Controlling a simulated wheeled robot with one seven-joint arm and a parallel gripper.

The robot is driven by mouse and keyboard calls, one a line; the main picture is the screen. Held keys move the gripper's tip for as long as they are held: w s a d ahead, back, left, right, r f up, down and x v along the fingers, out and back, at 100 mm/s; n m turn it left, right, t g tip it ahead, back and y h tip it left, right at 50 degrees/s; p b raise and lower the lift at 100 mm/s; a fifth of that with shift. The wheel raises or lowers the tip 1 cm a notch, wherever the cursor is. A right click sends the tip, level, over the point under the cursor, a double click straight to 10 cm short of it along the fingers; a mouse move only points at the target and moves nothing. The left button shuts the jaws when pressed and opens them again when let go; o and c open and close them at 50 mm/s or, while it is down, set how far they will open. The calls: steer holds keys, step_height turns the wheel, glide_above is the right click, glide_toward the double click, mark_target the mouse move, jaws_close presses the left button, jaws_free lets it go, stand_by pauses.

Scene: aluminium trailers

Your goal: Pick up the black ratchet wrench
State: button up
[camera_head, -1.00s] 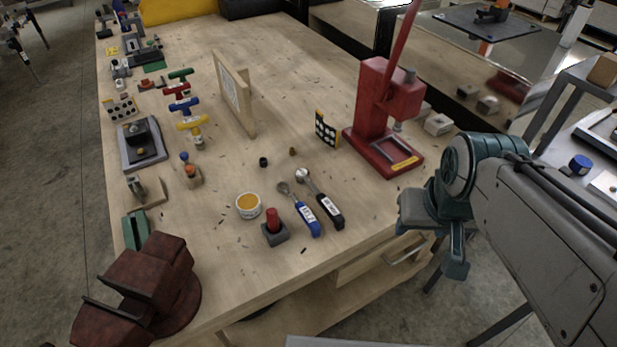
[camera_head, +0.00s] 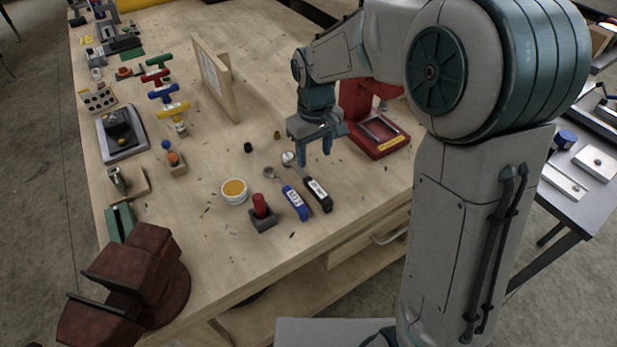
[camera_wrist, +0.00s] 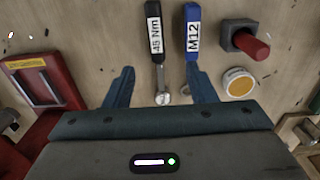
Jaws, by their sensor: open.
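The black ratchet wrench (camera_head: 315,190) lies on the wooden workbench, its black handle toward the front edge and its round silver head toward my gripper. In the wrist view its black handle (camera_wrist: 155,38) has a white label reading 45 Nm, and its head sits between my fingers in the picture. My gripper (camera_head: 316,150) is open and empty, pointing down above the bench near the wrench head. In the wrist view my fingers (camera_wrist: 160,88) stand apart, one on each side of the wrench's shaft. A blue-handled wrench (camera_head: 296,203) labelled M12 lies close beside it.
A red press (camera_head: 375,135) stands right of my gripper. A red-topped block (camera_head: 262,214) and a yellow-filled cup (camera_head: 234,191) are left of the wrenches. A wooden upright board (camera_head: 216,78) stands behind. A dark red vise (camera_head: 140,285) sits at the front left.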

steer(key=p, duration=0.1)
glide_toward(315, 185)
steer(key=f, duration=0.3)
steer(key=s+f, duration=0.1)
steer(key=f, duration=0.1)
steer(key=shift+a, duration=0.25)
steer(key=f, duration=0.1)
steer(key=f+p, duration=0.1)
steer(key=f, duration=0.2)
steer(key=shift+w+d, duration=0.2)
steer(key=shift+w, duration=0.15)
steer(key=shift+f+p, duration=0.3)
steer(key=shift+f, duration=0.5)
steer(key=shift+w, duration=0.1)
jaws_close()
